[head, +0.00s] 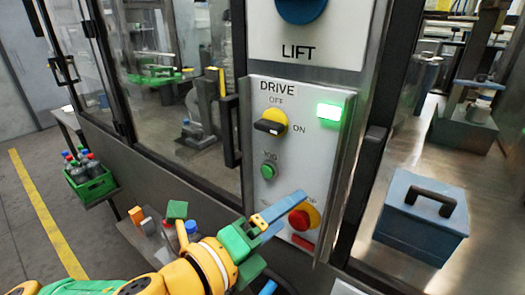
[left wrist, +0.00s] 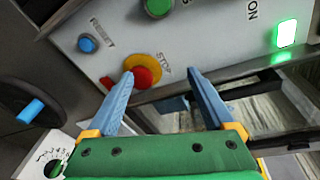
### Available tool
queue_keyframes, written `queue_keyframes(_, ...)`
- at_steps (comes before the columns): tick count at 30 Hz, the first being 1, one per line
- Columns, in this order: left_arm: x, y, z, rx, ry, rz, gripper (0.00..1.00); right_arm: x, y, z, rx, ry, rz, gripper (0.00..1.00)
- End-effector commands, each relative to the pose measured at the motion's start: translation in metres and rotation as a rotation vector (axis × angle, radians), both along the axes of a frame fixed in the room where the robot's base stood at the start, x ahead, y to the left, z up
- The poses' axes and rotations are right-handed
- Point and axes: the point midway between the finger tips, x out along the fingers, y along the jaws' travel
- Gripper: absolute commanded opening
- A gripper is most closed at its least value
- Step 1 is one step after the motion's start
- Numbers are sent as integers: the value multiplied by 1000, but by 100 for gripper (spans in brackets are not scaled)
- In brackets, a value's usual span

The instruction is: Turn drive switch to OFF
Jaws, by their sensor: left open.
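The drive switch (head: 270,126) is a yellow round base with a black handle on the white DRIVE panel (head: 300,148). Its handle lies roughly level; OFF is printed above it and ON to its right. A green lamp (head: 329,111) glows beside it and also shows in the left wrist view (left wrist: 287,32). My left gripper (head: 285,212), with blue fingers, is below the switch and apart from it, in front of the panel's lower part. In the left wrist view it is open and empty (left wrist: 160,80). The switch itself is outside that view.
A red stop button on a yellow base (head: 302,217) is close to my left fingers and shows between them in the wrist view (left wrist: 142,76). A green button (head: 267,170) lies under the switch. A blue box (head: 421,218) stands right; a green bottle crate (head: 92,185) stands left.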

Motion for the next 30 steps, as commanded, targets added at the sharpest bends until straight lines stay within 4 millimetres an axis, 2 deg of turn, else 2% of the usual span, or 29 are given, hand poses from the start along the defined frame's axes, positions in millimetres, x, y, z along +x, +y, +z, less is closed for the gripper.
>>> queue_keyframes(1,0,2,18,131,-152,-34,86,0,0,0,0,0,0,50)
queue_keyframes(3,1,9,38,321,-350,-68,86,0,0,0,0,0,0,50)
queue_keyframes(6,4,28,68,557,-583,-69,86,0,0,0,0,0,-1,50)
queue_keyframes(9,6,49,96,721,-744,-40,86,0,0,0,0,0,-1,50)
queue_keyframes(12,4,62,116,813,-837,-13,86,0,0,0,0,0,-1,50)
queue_keyframes(16,5,68,127,857,-880,0,86,0,0,5,1,0,-1,50)
queue_keyframes(21,25,52,132,860,-879,-6,86,0,1,35,2,-1,-1,50)
queue_keyframes(23,36,45,127,860,-880,-3,86,0,1,30,2,-1,-1,50)
queue_keyframes(27,54,32,127,858,-882,-1,86,0,2,35,3,0,-1,50)
queue_keyframes(30,59,28,126,857,-882,1,86,0,2,35,3,0,-1,50)
